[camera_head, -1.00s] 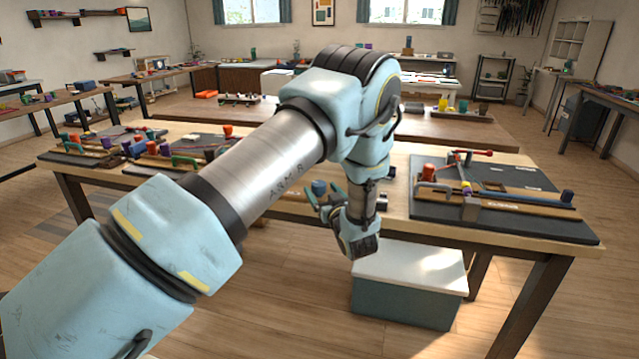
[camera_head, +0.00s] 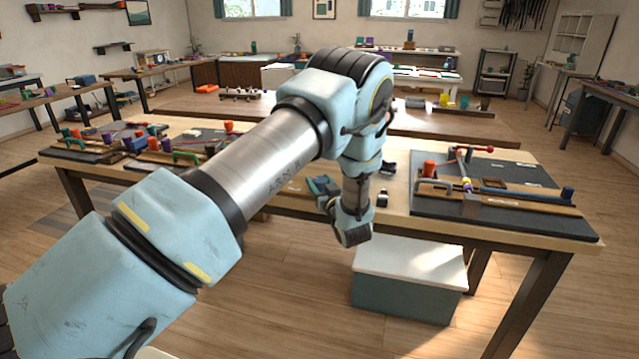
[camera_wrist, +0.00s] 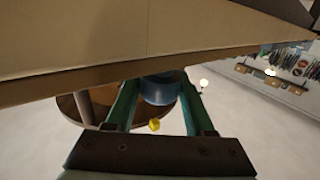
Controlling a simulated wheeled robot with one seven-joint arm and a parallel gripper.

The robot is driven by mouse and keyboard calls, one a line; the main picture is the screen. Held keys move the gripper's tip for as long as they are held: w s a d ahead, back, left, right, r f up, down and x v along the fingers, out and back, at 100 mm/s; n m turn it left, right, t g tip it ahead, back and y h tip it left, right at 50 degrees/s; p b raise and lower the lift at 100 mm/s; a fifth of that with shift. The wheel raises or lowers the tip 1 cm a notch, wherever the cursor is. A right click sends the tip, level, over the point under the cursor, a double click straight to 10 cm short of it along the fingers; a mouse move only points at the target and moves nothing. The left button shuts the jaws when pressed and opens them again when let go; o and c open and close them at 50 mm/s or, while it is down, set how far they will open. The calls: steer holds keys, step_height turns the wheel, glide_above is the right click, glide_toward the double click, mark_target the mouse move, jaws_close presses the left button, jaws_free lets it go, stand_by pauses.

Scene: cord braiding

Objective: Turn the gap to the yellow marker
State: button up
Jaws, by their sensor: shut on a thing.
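My gripper (camera_wrist: 158,104) shows in the wrist view as two green fingers. They are shut on a blue round piece (camera_wrist: 160,90), which sits between their far ends. A small yellow piece (camera_wrist: 154,125) shows between the fingers, nearer the palm; I cannot tell if it is the yellow marker. A brown rounded board (camera_wrist: 70,108) is behind the left finger. In the head view my gripper (camera_head: 322,190) is at the near edge of the middle table, left of my wrist. The gap cannot be made out in either view.
The wooden table (camera_head: 400,207) carries a dark board (camera_head: 520,215) with a red post and a grey clamp at right. Several coloured posts and clamps stand at its left. A white-topped box (camera_head: 410,270) stands on the floor below my wrist.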

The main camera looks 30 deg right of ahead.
jaws_close()
steer(key=y+b, duration=0.1)
steer(key=n+y+b, duration=0.1)
steer(key=b, duration=0.1)
steer(key=shift+f+n+y, duration=0.3)
steer(key=shift+r+n+y+b, duration=0.1)
steer(key=shift+n+y+b, duration=0.5)
steer(key=shift+y+b, duration=0.35)
steer(key=shift+r+n+y, duration=0.2)
steer(key=shift+n+y, duration=0.1)
steer(key=shift+y, duration=0.15)
steer(key=o, duration=0.8)
jaws_free()
steer(key=shift+s, duration=0.15)
steer(key=s+d+b, duration=0.1)
steer(key=s+b, duration=0.1)
steer(key=s, duration=0.8)
steer(key=shift+s+d, duration=0.2)
steer(key=shift+d, duration=0.1)
